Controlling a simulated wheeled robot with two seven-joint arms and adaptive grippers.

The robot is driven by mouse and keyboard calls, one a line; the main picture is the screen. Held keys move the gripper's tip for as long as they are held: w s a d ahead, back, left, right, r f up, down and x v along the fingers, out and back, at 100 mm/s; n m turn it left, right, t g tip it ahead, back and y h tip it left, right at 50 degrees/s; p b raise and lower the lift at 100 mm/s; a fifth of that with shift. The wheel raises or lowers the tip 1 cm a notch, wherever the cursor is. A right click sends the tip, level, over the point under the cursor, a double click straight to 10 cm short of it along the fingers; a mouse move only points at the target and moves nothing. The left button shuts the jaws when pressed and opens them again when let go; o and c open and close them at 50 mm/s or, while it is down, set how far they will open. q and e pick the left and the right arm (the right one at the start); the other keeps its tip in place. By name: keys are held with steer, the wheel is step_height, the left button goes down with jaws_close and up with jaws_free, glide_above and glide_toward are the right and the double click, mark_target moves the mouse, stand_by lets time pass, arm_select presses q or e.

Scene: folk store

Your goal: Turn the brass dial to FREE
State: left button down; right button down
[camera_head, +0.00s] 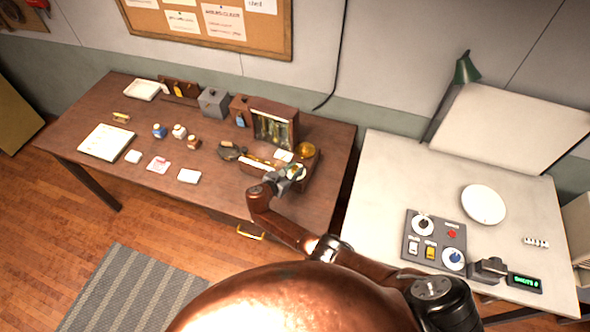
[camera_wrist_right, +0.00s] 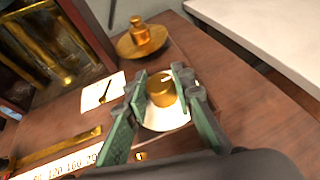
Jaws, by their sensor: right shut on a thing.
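The brass dial (camera_wrist_right: 161,91) is a short brass cylinder with a pale mark on its top. It stands over a white round face (camera_wrist_right: 165,118), which is partly hidden by the fingers. My right gripper (camera_wrist_right: 160,80) has its green-padded fingers on either side of the dial and is shut on it. In the head view my right gripper (camera_head: 287,175) is over the right end of the brown desk, hiding most of the dial there. I cannot read any FREE lettering or tell where the dial points. My left gripper is not in view.
A brass pan (camera_wrist_right: 142,44) with a brass weight stands behind the dial. A numbered white scale strip (camera_wrist_right: 62,165) and a small white card (camera_wrist_right: 101,92) lie to the left. A glass-fronted wooden case (camera_head: 272,124) stands behind. The white table (camera_head: 385,180) holds a switch panel (camera_head: 436,232).

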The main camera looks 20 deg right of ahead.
steer(key=shift+w+r, duration=0.15)
steer(key=shift+r, duration=0.05)
steer(key=c, duration=1.6)
jaws_free()
steer(key=shift+f, duration=0.1)
steer(key=shift+a, duration=0.1)
steer(key=v, duration=1.2)
